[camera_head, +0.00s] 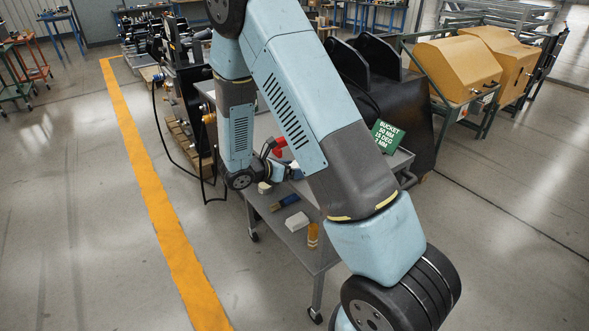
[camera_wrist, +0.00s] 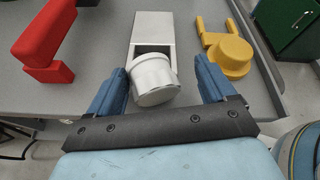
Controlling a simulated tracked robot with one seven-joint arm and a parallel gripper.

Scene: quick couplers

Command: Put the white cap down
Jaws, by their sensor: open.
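The white cap (camera_wrist: 153,82) is a short cylinder in the wrist view. It sits tilted between the two blue fingers of my gripper (camera_wrist: 163,88), at the near end of a light grey open-ended box (camera_wrist: 152,28). My gripper is open, with a gap on the right of the cap; the left finger is close to it, and I cannot tell if they touch. In the head view my gripper (camera_head: 282,170) is at the cart top, mostly hidden by my own arm, and the cap cannot be made out clearly.
On the grey cart top (camera_wrist: 95,60), a red block-shaped part (camera_wrist: 46,38) stands left and a yellow cap with a handle (camera_wrist: 228,55) lies right. A green sign (camera_head: 388,136) stands at the cart's right. The lower shelf (camera_head: 285,228) holds a white box and brush.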

